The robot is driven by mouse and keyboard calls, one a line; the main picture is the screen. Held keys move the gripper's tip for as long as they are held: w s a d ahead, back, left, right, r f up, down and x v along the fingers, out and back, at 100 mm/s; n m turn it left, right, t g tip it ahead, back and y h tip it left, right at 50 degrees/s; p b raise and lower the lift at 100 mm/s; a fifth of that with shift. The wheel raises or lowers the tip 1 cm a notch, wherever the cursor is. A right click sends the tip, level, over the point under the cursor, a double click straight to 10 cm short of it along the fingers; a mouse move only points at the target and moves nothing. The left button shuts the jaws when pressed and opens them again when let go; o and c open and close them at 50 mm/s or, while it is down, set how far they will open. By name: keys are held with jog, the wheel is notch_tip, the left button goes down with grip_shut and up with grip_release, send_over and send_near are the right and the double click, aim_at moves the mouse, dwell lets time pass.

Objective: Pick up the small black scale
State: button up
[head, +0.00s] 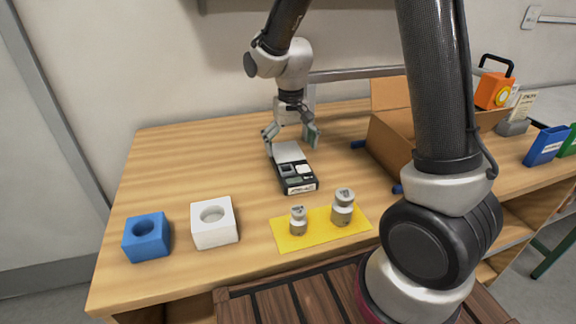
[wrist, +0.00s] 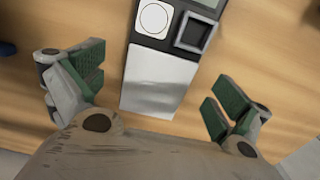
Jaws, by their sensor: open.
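The small black scale (head: 298,185) lies on the wooden table, its far part a light grey plate and its near part black with small raised parts. In the wrist view the scale (wrist: 151,43) runs from the top edge down to between the fingers, and its grey plate (wrist: 158,84) lies nearest the gripper. My gripper (head: 291,139) is above the far end of the scale, pointing down. It also shows in the wrist view (wrist: 150,88), open with green-padded fingers wide apart on either side of the plate. Nothing is held, and there is a gap on each side.
Two metal weights, a smaller one (head: 298,220) and a larger one (head: 343,207), stand on a yellow mat (head: 318,238) near the front. A blue block (head: 146,237) and a white block (head: 213,222) are front left. An open cardboard box (head: 391,140) stands right of the scale. The table's left back is clear.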

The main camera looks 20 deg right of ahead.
aim_at(290, 158)
jog(key=f, duration=0.4)
jog(key=shift+s+a, duration=0.1)
jog(key=shift+s, duration=0.2)
jog(key=c, duration=1.2)
